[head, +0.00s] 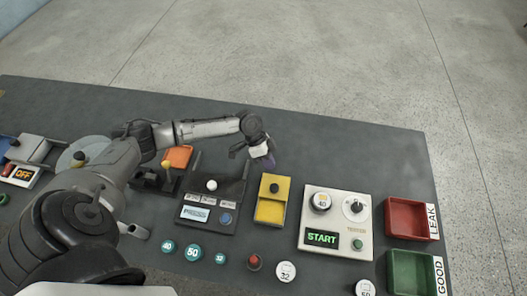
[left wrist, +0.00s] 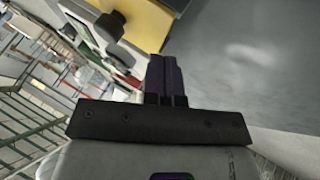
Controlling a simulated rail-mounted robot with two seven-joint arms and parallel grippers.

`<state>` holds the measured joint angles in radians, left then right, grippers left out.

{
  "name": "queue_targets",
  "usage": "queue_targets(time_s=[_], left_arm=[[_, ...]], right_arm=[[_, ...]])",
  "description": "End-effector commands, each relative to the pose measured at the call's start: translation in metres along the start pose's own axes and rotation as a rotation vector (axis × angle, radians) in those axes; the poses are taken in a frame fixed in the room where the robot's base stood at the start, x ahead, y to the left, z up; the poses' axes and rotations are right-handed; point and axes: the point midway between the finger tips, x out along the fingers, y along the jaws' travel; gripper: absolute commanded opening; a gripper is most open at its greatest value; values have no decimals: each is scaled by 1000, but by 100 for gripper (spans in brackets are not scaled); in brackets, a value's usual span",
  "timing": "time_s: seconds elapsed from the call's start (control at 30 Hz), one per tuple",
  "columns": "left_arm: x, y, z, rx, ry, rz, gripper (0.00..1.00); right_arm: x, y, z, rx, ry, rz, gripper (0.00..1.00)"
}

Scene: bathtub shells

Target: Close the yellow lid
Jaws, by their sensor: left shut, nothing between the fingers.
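In the left wrist view a yellow surface (left wrist: 152,20) and a dark knob (left wrist: 110,25) show beyond the fingers, to the upper left. My left gripper (head: 269,161) is just behind the yellow lid, apart from it in the head view. Its dark fingers (left wrist: 166,72) are shut together with nothing between them. My right gripper is not in view.
To the right stand a tester panel (head: 312,257) reading START, a red tray (head: 390,220) and a green tray (head: 396,284). A dark device (head: 190,227) with a display stands left of the yellow box. Several round discs lie in front. The table behind the tester is clear.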

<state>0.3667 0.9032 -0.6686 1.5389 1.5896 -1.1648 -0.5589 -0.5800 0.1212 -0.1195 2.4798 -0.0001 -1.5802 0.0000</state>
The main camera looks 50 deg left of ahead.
Motion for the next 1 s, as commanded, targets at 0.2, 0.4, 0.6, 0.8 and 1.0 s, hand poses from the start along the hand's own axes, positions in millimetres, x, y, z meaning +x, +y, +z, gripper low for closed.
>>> queue_targets(time_s=[0.2,0.4,0.6,0.8,1.0], left_arm=[[23,16,-1,3,-1,0,0],[32,30,0,1,-1,0,0],[35,36,0,1,-1,-1,0],[35,36,0,1,-1,-1,0],[35,44,0,0,-2,1,0]], right_arm=[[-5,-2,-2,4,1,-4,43],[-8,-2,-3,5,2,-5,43],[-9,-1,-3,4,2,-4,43],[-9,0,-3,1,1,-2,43],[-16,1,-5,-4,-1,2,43]])
